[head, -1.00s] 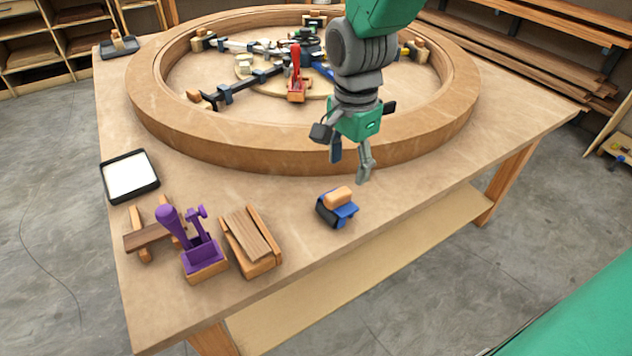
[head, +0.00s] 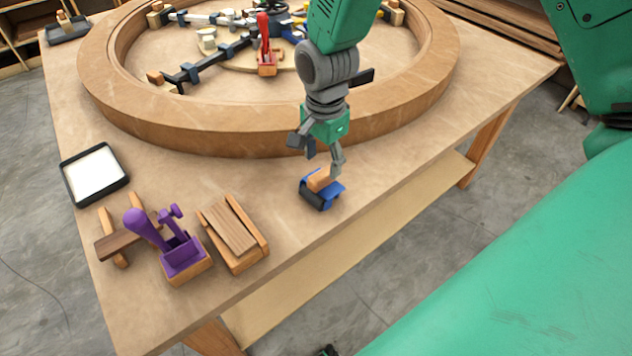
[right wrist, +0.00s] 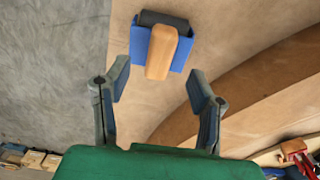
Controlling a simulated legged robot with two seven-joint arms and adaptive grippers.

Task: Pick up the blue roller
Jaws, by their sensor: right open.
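The blue roller (head: 321,189) lies on the table near its front edge. It has a blue frame, a dark roller and an orange-tan wooden handle. My right gripper (head: 323,165) is open just above and behind it in the head view, with the fingertips near the handle. In the right wrist view the blue roller (right wrist: 160,45) is beyond the open fingertips of my right gripper (right wrist: 158,80), roughly centred between them, and nothing is held. My left gripper is not in view.
A large wooden ring (head: 200,139) stands behind the roller, with a red clamp (head: 266,58) inside it. Bare tabletop surrounds the roller.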

